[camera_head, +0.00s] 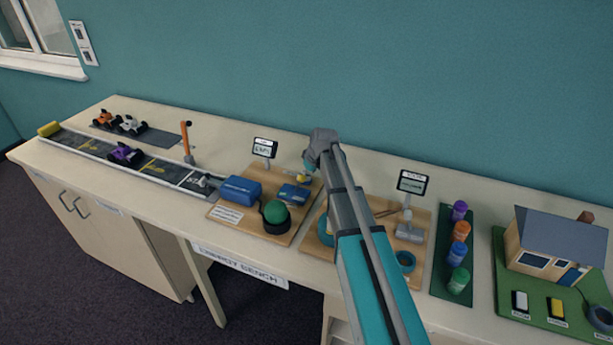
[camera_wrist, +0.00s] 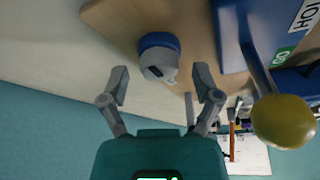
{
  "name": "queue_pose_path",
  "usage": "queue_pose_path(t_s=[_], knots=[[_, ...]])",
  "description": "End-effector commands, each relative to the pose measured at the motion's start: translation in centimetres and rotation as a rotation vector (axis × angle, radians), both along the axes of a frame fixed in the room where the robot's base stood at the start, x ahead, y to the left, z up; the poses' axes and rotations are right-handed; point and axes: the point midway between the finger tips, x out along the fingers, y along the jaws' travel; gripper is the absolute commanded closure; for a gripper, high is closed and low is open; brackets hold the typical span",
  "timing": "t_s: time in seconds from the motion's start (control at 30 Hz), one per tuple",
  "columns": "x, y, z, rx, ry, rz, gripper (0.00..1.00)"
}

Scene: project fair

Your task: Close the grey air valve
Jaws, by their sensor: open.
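A round grey knob on a blue collar (camera_wrist: 158,62), which looks like the grey air valve, sits near the edge of a wooden board. In the wrist view it lies ahead of my gripper (camera_wrist: 160,78), roughly centred between the two fingertips. The fingers are spread apart and empty, with no visible contact with the knob. A dark mark shows on the knob; I cannot tell its setting. In the head view my gripper (camera_head: 309,168) is at the back of the bench, and my arm mostly hides the knob.
A yellow ball-topped lever (camera_wrist: 283,122) stands close on the right in the wrist view, beside a blue box (camera_wrist: 232,40). Cans (camera_head: 459,232) stand further right.

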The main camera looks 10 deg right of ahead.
Motion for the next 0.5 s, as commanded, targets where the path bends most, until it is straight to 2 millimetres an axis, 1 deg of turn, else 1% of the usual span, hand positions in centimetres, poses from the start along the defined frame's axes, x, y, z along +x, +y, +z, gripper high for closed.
queue_pose_path(t_s=[0.17,0.2,0.37,0.5], knots=[[-0.01,0.03,0.03,0.000,0.000,0.000,0.19],[0.00,0.03,0.02,0.000,0.000,0.001,0.26],[-0.01,0.05,0.02,0.000,0.000,0.001,0.56],[-0.01,0.07,0.02,0.000,0.000,0.001,0.82]])
